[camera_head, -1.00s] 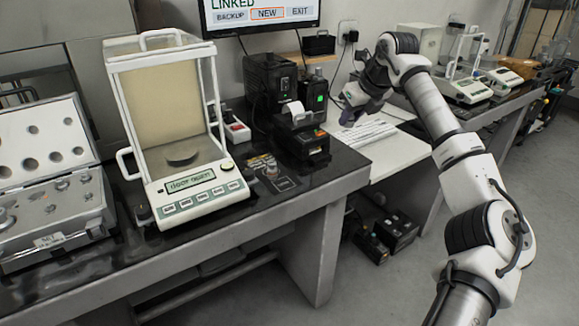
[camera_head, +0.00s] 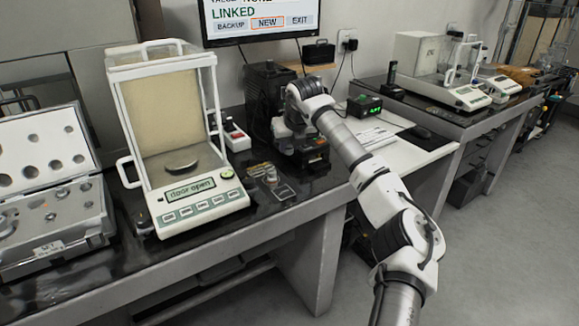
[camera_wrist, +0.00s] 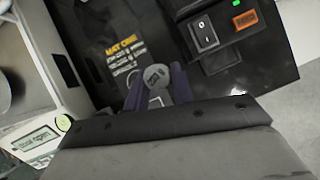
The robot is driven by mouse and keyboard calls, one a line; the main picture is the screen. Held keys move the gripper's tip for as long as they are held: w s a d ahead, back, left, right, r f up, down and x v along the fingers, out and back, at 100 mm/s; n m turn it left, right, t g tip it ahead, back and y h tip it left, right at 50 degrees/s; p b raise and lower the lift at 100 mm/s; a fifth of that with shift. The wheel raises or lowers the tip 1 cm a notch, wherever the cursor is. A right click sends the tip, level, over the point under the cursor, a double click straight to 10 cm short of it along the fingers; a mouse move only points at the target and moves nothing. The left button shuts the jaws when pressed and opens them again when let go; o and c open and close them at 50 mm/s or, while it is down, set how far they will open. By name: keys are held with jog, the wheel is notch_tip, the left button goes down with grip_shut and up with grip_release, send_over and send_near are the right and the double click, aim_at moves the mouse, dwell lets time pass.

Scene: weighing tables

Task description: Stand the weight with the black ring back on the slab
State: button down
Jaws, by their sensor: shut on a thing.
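My gripper (camera_wrist: 158,88) is shut on a small metal weight (camera_wrist: 157,75), whose round grey knob shows between the purple fingers in the wrist view. Its lower body is hidden, and I cannot make out a black ring. In the camera_head view my gripper is over the right part of the black slab (camera_head: 225,222), close to the printer; its fingers and the held weight are hard to see there. A small metal weight (camera_head: 271,175) shows on the slab, by printed yellow lettering (camera_wrist: 122,47) and a pale outline.
A balance (camera_head: 200,205) with a glass case stands left of my gripper, its display reading "door open". An open weight case (camera_head: 60,215) is at the far left. A black printer (camera_head: 312,160) stands close on the right, a monitor (camera_head: 262,18) behind. Bare slab lies along the front.

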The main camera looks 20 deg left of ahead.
aim_at(287, 173)
jog(key=shift+f, duration=3.7)
jog(key=shift+f, duration=0.1)
jog(key=c, duration=1.2)
grip_release()
